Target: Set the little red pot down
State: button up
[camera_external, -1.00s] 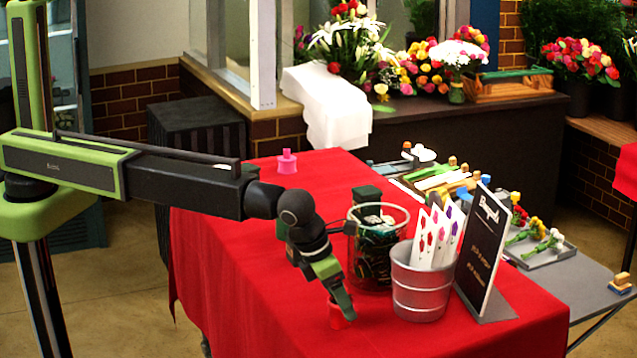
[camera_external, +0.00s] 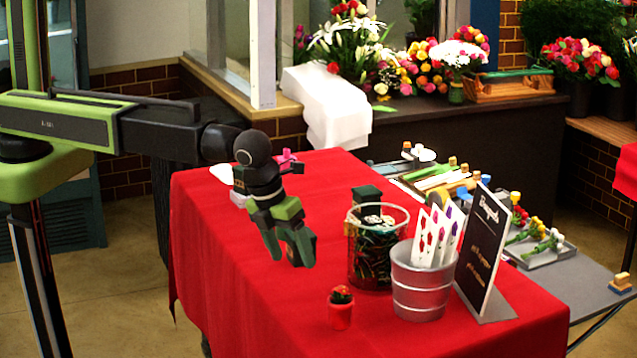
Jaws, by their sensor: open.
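The little red pot (camera_external: 341,315) stands upright on the red-covered table (camera_external: 250,315), near its front edge. A small dark plant with a red top shows in it. My gripper (camera_external: 288,258) is open and empty. It hangs above the table, up and to the left of the pot in the picture, clearly apart from it.
A wire basket (camera_external: 376,250), a metal bucket (camera_external: 418,287) with flower cards and a dark sign (camera_external: 483,255) stand right of the pot. A pink object (camera_external: 287,158) is partly hidden behind my arm. Bare cloth lies left of the pot.

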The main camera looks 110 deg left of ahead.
jog(key=s+a+f+n+g+h, duration=0.1)
jog(key=s+n+g+h, duration=0.1)
jog(key=s+n, duration=1.9)
jog(key=shift+s+a+n+g, duration=0.3)
jog(key=shift+s+a, duration=0.1)
jog(key=shift+s, duration=0.65)
